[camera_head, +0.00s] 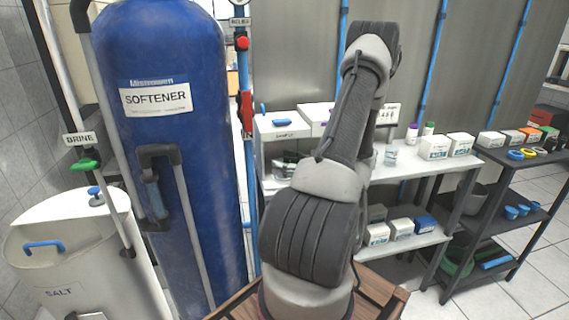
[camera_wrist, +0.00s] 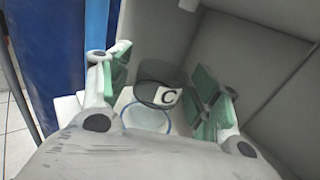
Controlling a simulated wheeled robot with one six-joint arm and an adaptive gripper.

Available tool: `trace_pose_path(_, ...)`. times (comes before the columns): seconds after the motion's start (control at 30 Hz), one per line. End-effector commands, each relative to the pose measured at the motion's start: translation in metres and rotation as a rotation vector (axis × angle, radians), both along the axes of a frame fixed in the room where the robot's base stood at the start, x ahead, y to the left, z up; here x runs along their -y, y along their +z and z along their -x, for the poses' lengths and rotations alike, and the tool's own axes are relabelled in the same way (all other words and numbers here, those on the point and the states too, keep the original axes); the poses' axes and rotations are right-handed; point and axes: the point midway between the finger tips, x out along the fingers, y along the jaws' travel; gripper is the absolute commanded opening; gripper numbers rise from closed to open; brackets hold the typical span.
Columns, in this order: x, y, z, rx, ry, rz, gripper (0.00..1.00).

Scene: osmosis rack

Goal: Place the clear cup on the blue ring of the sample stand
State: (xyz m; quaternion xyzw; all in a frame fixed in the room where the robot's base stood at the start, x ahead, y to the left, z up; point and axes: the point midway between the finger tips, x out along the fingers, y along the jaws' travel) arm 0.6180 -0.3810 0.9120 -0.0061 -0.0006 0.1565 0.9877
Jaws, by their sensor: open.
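My gripper (camera_wrist: 160,82) shows in the wrist view with its two green-padded fingers spread apart. Between and below them is a dark see-through round shape, which looks like the clear cup (camera_wrist: 150,72). The blue ring (camera_wrist: 124,116) of the sample stand lies just nearer the camera, around a pale round area. I cannot tell whether the cup touches the ring or stands behind it. In the head view my arm hides my gripper.
A white bench (camera_head: 408,166) holds boxes and a small clear vessel (camera_head: 391,155). The blue softener tank (camera_head: 165,60) stands to the left, beside the salt bin (camera_head: 60,265). A dark shelf rack (camera_head: 500,222) stands at the right. A grey wall (camera_wrist: 262,40) is close on the wrist view's right.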

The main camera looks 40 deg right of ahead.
Motion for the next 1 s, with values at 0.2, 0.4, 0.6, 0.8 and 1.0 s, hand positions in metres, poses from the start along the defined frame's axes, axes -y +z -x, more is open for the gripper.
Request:
trace_pose_path(0.2, 0.004, 0.003, 0.011, 0.0, -0.002, 0.0, 0.62)
trace_pose_path(0.4, 0.018, 0.003, 0.053, 0.0, -0.005, 0.0, 0.62)
trace_pose_path(0.6, 0.031, 0.003, 0.092, 0.0, -0.004, 0.001, 0.62)
trace_pose_path(0.8, 0.035, 0.004, 0.111, -0.002, 0.007, 0.005, 0.62)
trace_pose_path(1.0, -0.01, 0.033, 0.091, -0.051, 0.212, 0.132, 0.62)
